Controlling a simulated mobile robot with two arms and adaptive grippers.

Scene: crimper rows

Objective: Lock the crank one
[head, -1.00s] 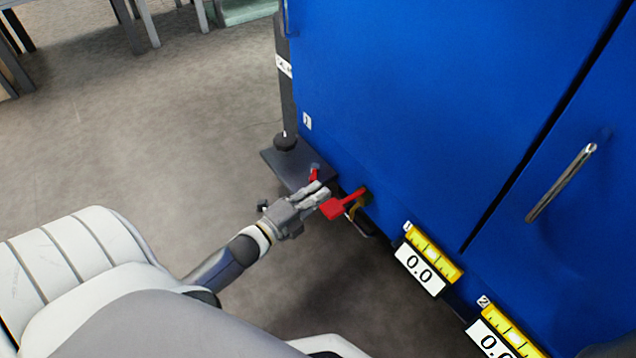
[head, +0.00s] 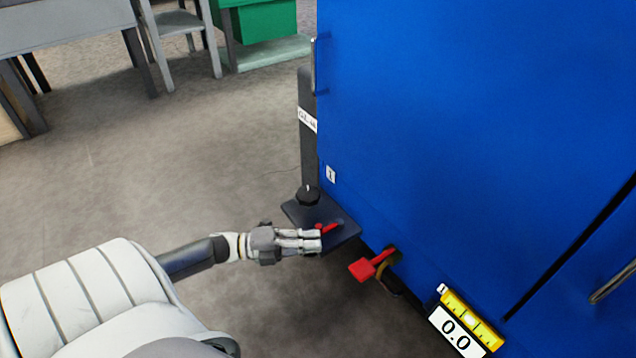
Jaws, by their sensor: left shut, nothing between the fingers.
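A red crank handle (head: 372,265) sticks out from the lower left edge of the blue cabinet (head: 430,130). A small red lever (head: 328,228) lies on a dark plate (head: 345,236) at the cabinet's corner, beside a round black knob (head: 308,196). My left gripper (head: 318,240) is shut and empty, with its fingertips at the small red lever and the plate's front edge. I cannot tell whether they touch the lever. The red crank handle is to the right of the fingertips, apart from them. My right gripper is not in view.
A yellow-framed display reading 0.0 (head: 457,337) sits at the cabinet's lower edge. A dark post (head: 307,150) rises behind the knob. Metal door handles (head: 612,282) are on the cabinet. The floor to the left is clear, with tables and a green box (head: 265,18) farther back.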

